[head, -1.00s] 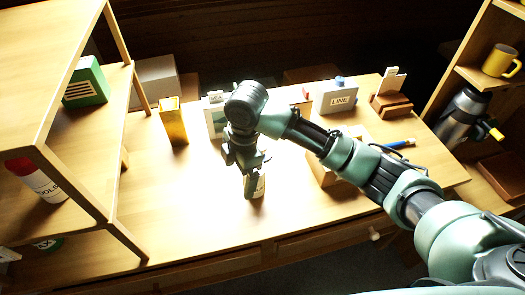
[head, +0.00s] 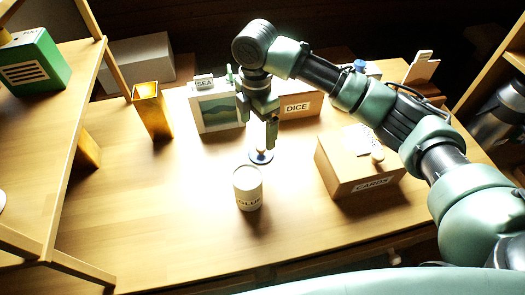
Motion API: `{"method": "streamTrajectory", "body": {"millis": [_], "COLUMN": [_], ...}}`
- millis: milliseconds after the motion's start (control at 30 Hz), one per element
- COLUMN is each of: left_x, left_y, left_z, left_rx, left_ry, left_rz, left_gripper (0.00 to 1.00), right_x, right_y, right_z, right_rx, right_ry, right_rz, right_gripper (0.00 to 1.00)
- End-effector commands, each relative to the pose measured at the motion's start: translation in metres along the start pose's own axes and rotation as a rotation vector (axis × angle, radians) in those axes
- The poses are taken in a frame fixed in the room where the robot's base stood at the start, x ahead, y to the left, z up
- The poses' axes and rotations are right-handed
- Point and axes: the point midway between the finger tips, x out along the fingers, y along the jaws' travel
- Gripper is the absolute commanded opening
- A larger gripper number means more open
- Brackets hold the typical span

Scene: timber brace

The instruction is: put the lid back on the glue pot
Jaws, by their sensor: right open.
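The glue pot (head: 248,192) is a pale cylinder labelled GLUE, upright on the table in the head view. Its round top faces up, and the glare makes its inside hard to read. A small round disc with a knob and a dark blue rim, which looks like the lid (head: 261,157), lies on the table just behind the pot, apart from it. My right gripper (head: 258,132) points down over the lid with its fingers apart and nothing seen between them. Whether a fingertip touches the lid is unclear. My left gripper is out of view.
A CARDS box (head: 345,175) stands to the right, under my right forearm. A shelf (head: 72,120) is at left. The table's front left is clear.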

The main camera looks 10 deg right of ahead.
Motion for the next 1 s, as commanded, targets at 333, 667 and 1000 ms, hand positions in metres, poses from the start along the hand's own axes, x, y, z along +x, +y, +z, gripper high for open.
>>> {"method": "streamTrajectory", "body": {"millis": [333, 667, 1000], "left_x": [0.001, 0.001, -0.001], "left_y": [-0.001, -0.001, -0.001], "left_z": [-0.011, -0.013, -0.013], "left_rx": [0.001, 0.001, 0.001], "left_ry": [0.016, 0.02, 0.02], "left_rz": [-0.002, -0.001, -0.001], "left_gripper": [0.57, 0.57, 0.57], "right_x": [0.002, 0.028, 0.038], "right_y": [0.0, -0.001, -0.004], "right_z": [0.0, 0.001, 0.002], "right_rx": [0.001, 0.001, 0.002], "right_ry": [0.0, 0.0, -0.001], "right_rz": [0.0, 0.001, -0.003], "right_gripper": [0.91, 0.91, 0.91]}}
